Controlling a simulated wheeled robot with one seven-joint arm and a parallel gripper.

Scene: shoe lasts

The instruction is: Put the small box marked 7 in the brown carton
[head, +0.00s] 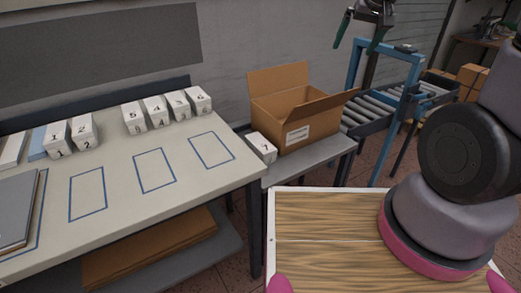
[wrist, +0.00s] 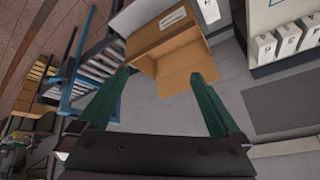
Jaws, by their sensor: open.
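The small white box marked 7 (head: 262,147) stands on a grey bench, just left of the brown carton. A white box at the top edge of the wrist view (wrist: 209,11) appears to be the same one. The brown carton (head: 313,129) is open at the top with its flaps spread and a white label on its front; it also shows in the wrist view (wrist: 151,38). My gripper (head: 355,47) is open and empty, above and behind the carton. Its green fingers in the wrist view (wrist: 160,74) are spread wide, with the carton beyond them.
Several numbered white boxes (head: 154,110) stand along the back of the left table (head: 120,165), which has blue outlined rectangles. A roller conveyor (head: 376,112) with a blue frame is right of the carton. The grey bench (head: 325,152) has little bare room in front of the carton.

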